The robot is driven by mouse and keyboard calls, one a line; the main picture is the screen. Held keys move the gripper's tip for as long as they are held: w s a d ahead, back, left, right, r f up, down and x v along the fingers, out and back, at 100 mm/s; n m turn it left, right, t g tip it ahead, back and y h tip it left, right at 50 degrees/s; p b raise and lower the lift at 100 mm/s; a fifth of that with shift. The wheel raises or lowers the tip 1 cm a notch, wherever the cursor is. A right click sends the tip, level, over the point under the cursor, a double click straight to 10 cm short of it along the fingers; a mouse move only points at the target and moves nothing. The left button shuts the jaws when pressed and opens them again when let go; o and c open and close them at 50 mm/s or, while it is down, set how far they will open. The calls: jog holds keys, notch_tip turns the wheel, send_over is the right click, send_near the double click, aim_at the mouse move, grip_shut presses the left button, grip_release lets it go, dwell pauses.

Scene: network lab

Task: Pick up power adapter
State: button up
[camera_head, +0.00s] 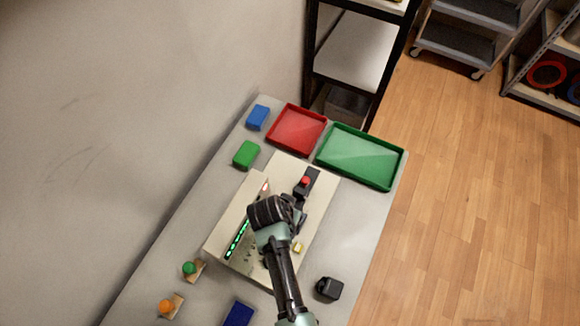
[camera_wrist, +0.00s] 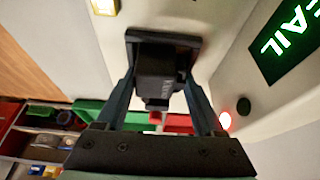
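A black block (camera_wrist: 158,62) with a wider flat end sits between the two fingers of my gripper (camera_wrist: 161,82) in the wrist view. It looks like a power adapter and is at the pale tester. The fingers lie along its sides with little or no gap; I cannot tell whether they press on it. In the head view my gripper (camera_head: 297,205) is over the tester (camera_head: 320,208), and my wrist hides much of what is there. A second small black block (camera_head: 329,288), also adapter-like, lies on the table at the lower right, apart from my gripper.
A red tray (camera_head: 297,130) and a green tray (camera_head: 360,157) stand at the table's far end. A red button (camera_head: 305,181) is just beyond my gripper. The tester screen (camera_wrist: 290,42) reads "FAIL". Blue (camera_head: 258,117) and green (camera_head: 246,154) blocks lie left. The right table strip is mostly clear.

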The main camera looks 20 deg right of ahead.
grip_shut()
